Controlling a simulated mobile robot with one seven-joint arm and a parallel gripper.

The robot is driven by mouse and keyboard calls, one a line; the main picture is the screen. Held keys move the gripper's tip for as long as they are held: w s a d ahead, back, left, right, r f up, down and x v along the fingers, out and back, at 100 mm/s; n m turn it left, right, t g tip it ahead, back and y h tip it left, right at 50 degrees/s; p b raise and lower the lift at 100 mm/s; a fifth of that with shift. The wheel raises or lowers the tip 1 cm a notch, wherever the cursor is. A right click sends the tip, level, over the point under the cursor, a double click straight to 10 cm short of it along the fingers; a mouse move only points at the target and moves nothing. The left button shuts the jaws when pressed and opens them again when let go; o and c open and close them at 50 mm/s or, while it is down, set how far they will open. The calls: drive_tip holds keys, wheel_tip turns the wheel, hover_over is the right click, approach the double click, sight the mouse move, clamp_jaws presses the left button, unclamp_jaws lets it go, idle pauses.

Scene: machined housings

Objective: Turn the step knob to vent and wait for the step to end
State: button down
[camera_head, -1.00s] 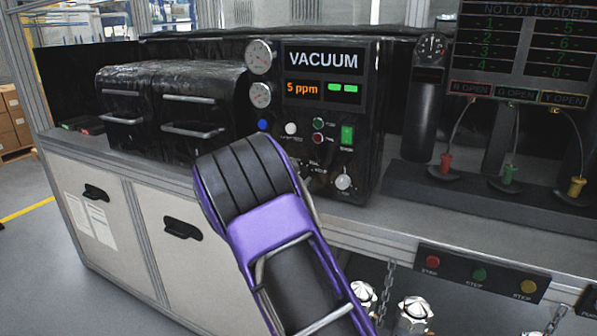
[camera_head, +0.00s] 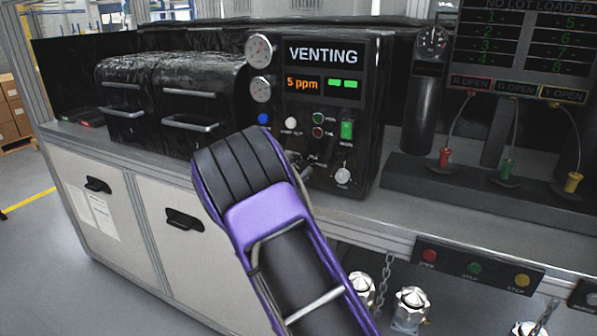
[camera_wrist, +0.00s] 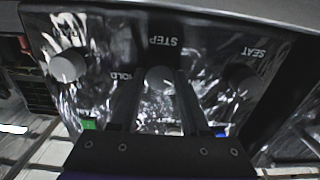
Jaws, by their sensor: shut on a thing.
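The black control panel (camera_head: 372,75) stands on the bench, and its display (camera_head: 322,54) reads VENTING above an orange 5 ppm. In the wrist view, the step knob (camera_wrist: 160,78) sits under the STEP label, between the two fingers of my gripper (camera_wrist: 160,92). My gripper is shut on this knob. In the head view my purple and black arm hides most of the knob and the fingertips. The knob's exact pointer direction cannot be made out.
Other knobs flank it in the wrist view: one at left (camera_wrist: 68,66) and one near the SEAT label (camera_wrist: 243,78). A green switch (camera_head: 347,130) and small buttons sit above on the panel. Two gauges (camera_head: 259,50) are at its left. Colored connectors (camera_head: 507,170) stand at right.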

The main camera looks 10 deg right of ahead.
idle(0.3)
drive_tip(key=shift+c, duration=2)
unclamp_jaws()
drive_tip(key=v, duration=1.7)
drive_tip(key=shift+s+b, duration=0.2)
drive_tip(key=shift+b, duration=0.15)
drive_tip(key=shift+a, duration=0.1)
